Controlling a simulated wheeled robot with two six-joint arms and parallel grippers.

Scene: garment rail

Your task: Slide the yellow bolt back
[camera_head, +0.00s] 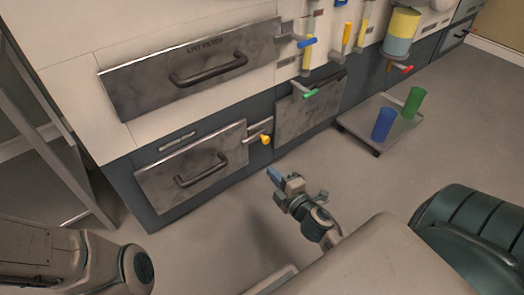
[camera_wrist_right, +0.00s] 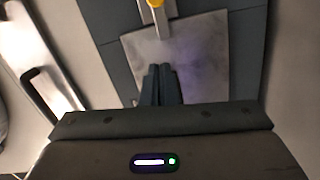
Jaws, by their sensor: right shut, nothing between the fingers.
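The yellow bolt knob (camera_head: 265,139) sits on a small metal bar at the right edge of the lower drawer front (camera_head: 191,168). In the right wrist view the yellow knob (camera_wrist_right: 155,3) shows at the top edge, partly cut off. My right gripper (camera_head: 274,175) is shut and empty, apart from the bolt, below and in front of it in the head view. Its closed fingers (camera_wrist_right: 161,84) point toward the bolt in the wrist view. My left gripper is not in view.
A lint filter drawer (camera_head: 190,72) with a blue-handled bolt (camera_head: 306,42) is above. A green-handled valve (camera_head: 304,93) is to the right. The floor (camera_head: 225,235) around my right gripper is clear.

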